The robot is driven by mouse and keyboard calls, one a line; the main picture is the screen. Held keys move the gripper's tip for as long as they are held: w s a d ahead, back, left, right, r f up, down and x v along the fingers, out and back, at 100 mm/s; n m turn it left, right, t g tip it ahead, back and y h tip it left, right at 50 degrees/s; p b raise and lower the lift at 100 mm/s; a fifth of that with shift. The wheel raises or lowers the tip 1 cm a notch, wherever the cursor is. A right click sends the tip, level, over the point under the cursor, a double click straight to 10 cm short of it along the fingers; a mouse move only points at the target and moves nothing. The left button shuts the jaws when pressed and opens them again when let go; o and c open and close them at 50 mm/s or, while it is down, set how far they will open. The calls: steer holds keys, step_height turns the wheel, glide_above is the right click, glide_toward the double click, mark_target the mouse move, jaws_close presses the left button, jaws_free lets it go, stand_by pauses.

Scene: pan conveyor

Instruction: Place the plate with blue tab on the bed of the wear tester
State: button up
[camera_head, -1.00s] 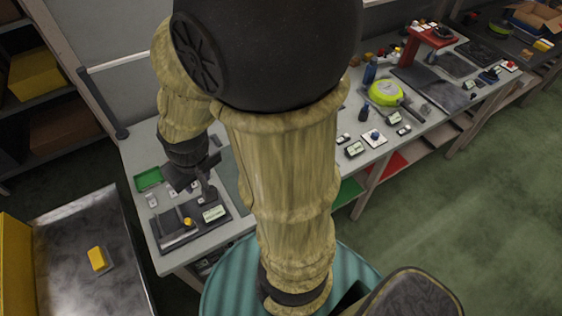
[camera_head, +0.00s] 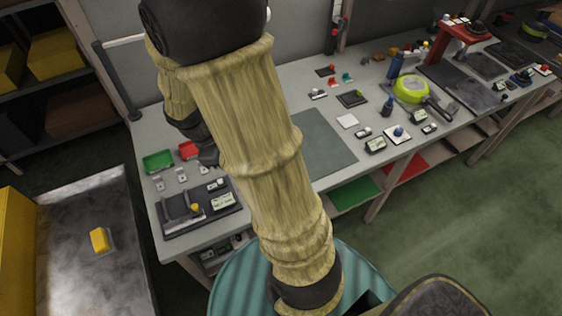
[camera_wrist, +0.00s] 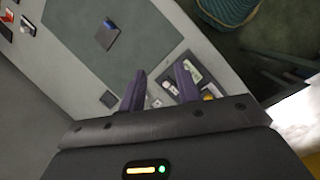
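A dark plate with a blue tab (camera_wrist: 107,35) lies on the grey-green mat (camera_wrist: 80,15) in the wrist view. In the head view my arm hides this plate, and only part of the mat (camera_head: 325,145) shows. The likely wear tester is a dark device with a pale label and orange knob (camera_head: 180,226) at the table's left front; it also shows past my right finger in the wrist view (camera_wrist: 207,79). My gripper (camera_wrist: 160,70) is open and empty above the table, its fingers apart. The arm mostly hides it in the head view.
Green (camera_head: 158,162) and red trays and small fittings lie behind the device. A small dark square (camera_wrist: 108,99) lies beside the mat. Instruments and a yellow-green round tool (camera_head: 411,89) crowd the table's right. A yellow block (camera_head: 99,240) sits on a separate grey surface at left.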

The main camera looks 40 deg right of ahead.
steer(key=w+d+f+n+g+h+b, duration=0.1)
steer(key=w+d+f+n+h+b, duration=0.2)
steer(key=w+d+f+n+h, duration=0.2)
steer(key=shift+w+d+f+n+b, duration=0.35)
steer(key=shift+d+f+n, duration=0.2)
steer(key=shift+d+n, duration=0.45)
steer(key=x, duration=1.1)
steer(key=shift+d+f, duration=0.1)
steer(key=shift+d, duration=0.05)
steer(key=shift+s+d+f, duration=0.15)
steer(key=shift+d+f, duration=0.15)
steer(key=shift+w+x, duration=0.15)
steer(key=shift+x, duration=1.15)
steer(key=shift+w+x, duration=0.2)
steer(key=shift+x, duration=1.15)
